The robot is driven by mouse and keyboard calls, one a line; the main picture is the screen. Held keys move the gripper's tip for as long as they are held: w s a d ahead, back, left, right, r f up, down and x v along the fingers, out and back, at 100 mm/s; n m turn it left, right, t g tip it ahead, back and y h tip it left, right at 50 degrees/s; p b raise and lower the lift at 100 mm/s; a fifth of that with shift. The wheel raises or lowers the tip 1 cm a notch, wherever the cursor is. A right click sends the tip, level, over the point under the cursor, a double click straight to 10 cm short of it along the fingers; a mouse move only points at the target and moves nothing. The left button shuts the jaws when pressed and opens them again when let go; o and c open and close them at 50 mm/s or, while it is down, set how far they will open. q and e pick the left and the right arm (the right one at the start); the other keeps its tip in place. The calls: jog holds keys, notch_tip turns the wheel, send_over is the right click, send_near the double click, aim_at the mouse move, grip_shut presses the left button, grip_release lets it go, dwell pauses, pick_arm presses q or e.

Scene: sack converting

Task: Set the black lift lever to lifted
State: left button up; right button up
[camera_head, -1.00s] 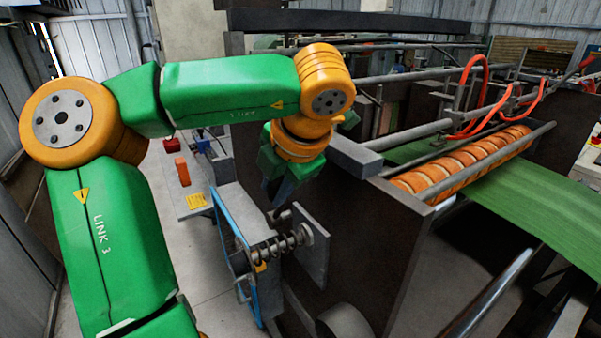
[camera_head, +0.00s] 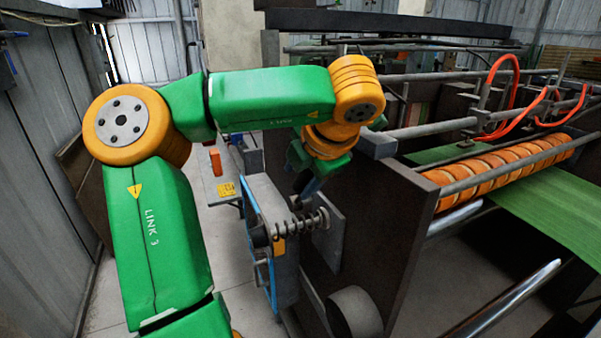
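My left gripper (camera_head: 305,184) is at the left side of the dark machine frame, pointing down, just above the spring-loaded rod (camera_head: 300,223). Its fingers are dark and partly hidden by the green and orange wrist, so I cannot tell whether they are open or shut. I cannot make out a black lift lever for certain; small dark parts by the fingertips blend with the gripper. Contact there cannot be told. My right gripper is not in view.
A grey plate (camera_head: 328,238) stands behind the spring. A blue-edged panel (camera_head: 257,235) is left of it. The dark machine side wall (camera_head: 385,235) is close on the right, with orange rollers (camera_head: 490,180) and a green web (camera_head: 550,215) beyond. The floor at left is open.

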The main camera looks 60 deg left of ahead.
pick_arm(q)
jog(key=v, duration=0.7)
jog(key=shift+a, duration=0.1)
dwell(0.4)
